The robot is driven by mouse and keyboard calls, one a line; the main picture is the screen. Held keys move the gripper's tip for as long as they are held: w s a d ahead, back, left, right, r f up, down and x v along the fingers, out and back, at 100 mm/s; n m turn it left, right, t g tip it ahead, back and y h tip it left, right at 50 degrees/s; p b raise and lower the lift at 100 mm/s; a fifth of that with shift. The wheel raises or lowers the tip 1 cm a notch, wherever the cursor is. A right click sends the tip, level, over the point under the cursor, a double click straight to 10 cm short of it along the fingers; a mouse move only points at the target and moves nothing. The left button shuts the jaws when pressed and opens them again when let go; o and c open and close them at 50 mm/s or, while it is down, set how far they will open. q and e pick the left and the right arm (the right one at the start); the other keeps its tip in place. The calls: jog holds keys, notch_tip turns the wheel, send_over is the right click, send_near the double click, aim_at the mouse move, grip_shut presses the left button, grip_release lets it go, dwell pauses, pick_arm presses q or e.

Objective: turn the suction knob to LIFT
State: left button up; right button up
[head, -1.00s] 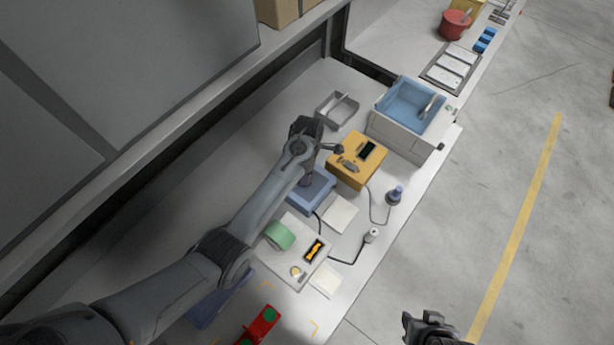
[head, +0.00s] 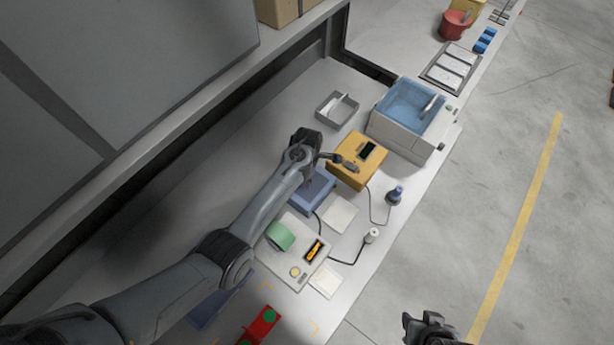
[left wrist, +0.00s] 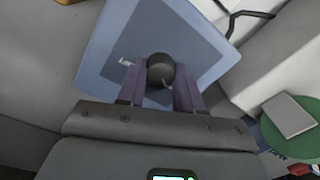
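The suction knob (left wrist: 160,70) is a dark round knob on a blue box with a paler border (left wrist: 205,40), in the left wrist view. Small lettering shows beside the knob, too blurred to read surely; no pointer mark is visible. My left gripper (left wrist: 160,82) has its two purple fingers on either side of the knob, seemingly touching it. In the head view the blue box (head: 318,193) lies under my left wrist, which hides the knob. My right gripper (head: 428,325) is at the bottom, over the floor, away from the bench; its finger gap is unclear.
A yellow box (head: 354,171) with a dark display stands close right of my left wrist. A white device with a green disc (head: 280,237) stands nearer. A grey tray (head: 336,108) and a blue-basin unit (head: 400,131) stand beyond. Cables run along the bench's right side.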

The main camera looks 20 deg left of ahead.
pick_arm(q)
jog(key=c, duration=0.3)
